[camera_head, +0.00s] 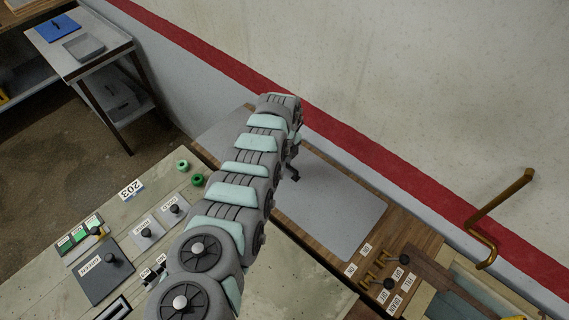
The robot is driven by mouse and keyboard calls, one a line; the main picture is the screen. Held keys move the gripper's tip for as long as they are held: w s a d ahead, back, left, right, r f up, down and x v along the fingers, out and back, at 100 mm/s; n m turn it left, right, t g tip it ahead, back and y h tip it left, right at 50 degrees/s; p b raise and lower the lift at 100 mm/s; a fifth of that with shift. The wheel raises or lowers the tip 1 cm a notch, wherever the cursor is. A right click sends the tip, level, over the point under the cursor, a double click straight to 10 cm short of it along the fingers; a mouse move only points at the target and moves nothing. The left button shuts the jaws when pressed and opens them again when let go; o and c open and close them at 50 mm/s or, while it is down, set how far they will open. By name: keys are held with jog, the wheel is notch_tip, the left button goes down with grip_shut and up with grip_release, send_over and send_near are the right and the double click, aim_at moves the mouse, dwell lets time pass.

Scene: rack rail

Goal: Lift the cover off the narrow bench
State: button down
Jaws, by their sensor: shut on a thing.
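The narrow bench (415,233) is a long wooden strip running along the wall, from the middle of the head view to the lower right. A flat grey rectangular cover (335,205) lies over much of its top; part of it is hidden behind my arm. My gripper (293,176) is small and dark in this view, near the middle of the cover, and is shut on it. The exact grip point is hidden. I cannot tell whether the cover rests on the bench or is slightly raised.
Brass pegs (376,268), dark knobs and small labels stand right of the cover. A bent brass rod (490,215) rises at far right. A pale workbench (130,225) with labelled plates and green knobs is at left. A side table (105,45) holds a grey tray (84,47).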

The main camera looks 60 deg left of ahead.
notch_tip(320, 180, up, 6)
jog(key=p, duration=0.6)
jog(key=shift+r, duration=0.1)
dwell(0.4)
